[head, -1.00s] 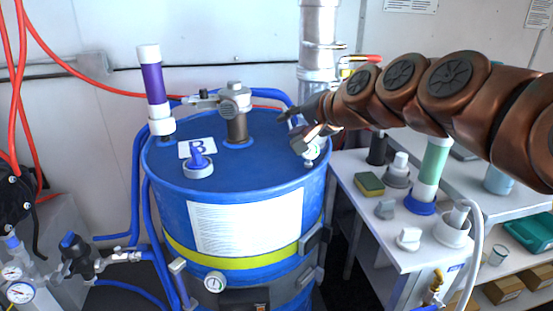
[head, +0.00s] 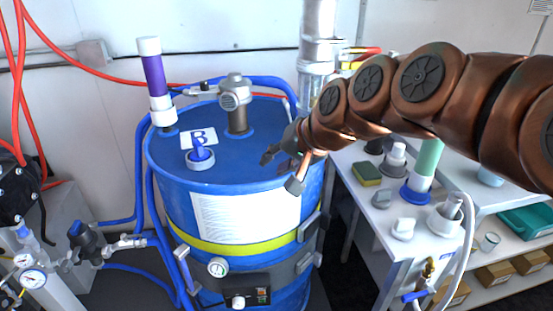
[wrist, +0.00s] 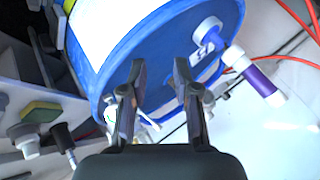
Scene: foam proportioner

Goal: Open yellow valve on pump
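My gripper (head: 282,172) is open and empty above the right front rim of the blue drum (head: 225,170). In the wrist view its two fingers (wrist: 158,72) stand apart in front of the drum (wrist: 165,45). A small yellow handle (head: 348,65) shows beside the silver pipe at the back right, partly behind my arm and well beyond the gripper. A small patch of yellow (head: 14,291) also shows by the pump's gauges at the lower left, too small to make out. I cannot tell which is the task's valve.
A black pump body (head: 12,88) with red hoses stands at the far left. Pressure gauges (head: 33,280) and a blue-capped fitting are below it. A white shelf table (head: 368,200) with a sponge (head: 366,173) and caps stands right of the drum. Blue hoses run along the drum's left side.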

